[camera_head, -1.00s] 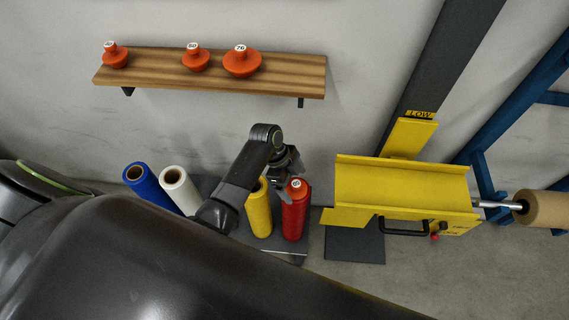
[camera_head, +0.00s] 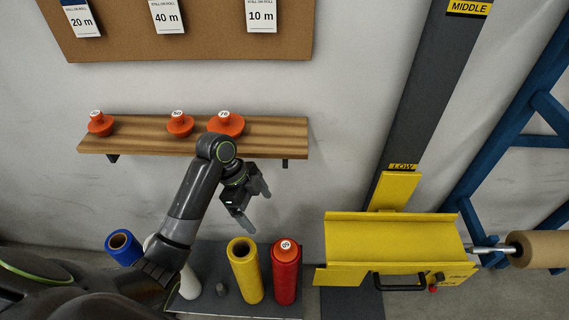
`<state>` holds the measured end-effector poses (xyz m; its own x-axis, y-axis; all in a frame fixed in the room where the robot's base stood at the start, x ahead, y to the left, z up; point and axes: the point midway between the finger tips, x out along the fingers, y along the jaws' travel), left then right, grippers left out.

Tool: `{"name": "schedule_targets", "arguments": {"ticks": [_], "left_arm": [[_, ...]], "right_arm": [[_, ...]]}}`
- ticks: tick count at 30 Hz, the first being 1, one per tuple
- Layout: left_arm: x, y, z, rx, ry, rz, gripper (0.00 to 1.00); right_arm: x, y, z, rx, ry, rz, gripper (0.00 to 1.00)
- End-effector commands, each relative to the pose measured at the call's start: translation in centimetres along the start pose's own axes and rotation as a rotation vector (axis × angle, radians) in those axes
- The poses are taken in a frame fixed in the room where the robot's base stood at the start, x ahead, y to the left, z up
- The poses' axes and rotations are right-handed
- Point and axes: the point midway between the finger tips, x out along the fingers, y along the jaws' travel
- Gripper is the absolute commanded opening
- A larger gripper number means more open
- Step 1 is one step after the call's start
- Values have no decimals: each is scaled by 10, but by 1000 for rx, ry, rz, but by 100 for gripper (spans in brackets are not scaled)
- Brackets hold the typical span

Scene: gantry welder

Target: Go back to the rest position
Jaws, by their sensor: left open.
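My left gripper (camera_head: 252,208) is open and empty. It hangs in the air in front of the wall, below the right part of the wooden shelf and above the yellow roll (camera_head: 245,270). The red roll (camera_head: 285,272) stands upright to the right of the yellow one, with an orange plug in its top. The blue roll (camera_head: 122,247) stands at the left. A white roll (camera_head: 190,284) is partly hidden behind my left arm. My right gripper is not in view.
The wooden shelf (camera_head: 270,137) holds three orange plugs (camera_head: 180,125). A board with cards (camera_head: 205,48) hangs above it. At the right are a yellow cradle (camera_head: 390,243) on a dark column (camera_head: 430,90), a brown roll (camera_head: 538,250) and a blue frame (camera_head: 500,160).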

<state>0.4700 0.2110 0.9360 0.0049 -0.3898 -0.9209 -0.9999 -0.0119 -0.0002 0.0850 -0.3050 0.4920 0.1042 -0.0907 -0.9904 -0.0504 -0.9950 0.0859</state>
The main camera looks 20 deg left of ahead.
Motion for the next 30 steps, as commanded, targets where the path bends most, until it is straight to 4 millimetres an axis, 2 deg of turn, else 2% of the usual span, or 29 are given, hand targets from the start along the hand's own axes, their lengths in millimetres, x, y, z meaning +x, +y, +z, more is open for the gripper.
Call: {"name": "schedule_targets", "arguments": {"ticks": [7, 11, 15, 19, 24, 30], "left_arm": [[2, 3, 2, -16, -3, -4, 89], [15, 21, 12, -140, -27, -34, 89], [33, 60, 35, -411, -79, -119, 89], [41, 103, 56, -694, -123, -230, 89], [36, 154, 78, -1016, -157, -386, 89], [20, 194, 92, -1263, -169, -531, 89]], "right_arm": [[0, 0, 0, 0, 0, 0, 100], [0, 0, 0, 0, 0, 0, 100], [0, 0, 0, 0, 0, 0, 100], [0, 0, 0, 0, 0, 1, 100], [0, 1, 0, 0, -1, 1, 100], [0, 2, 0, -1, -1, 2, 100]]}}
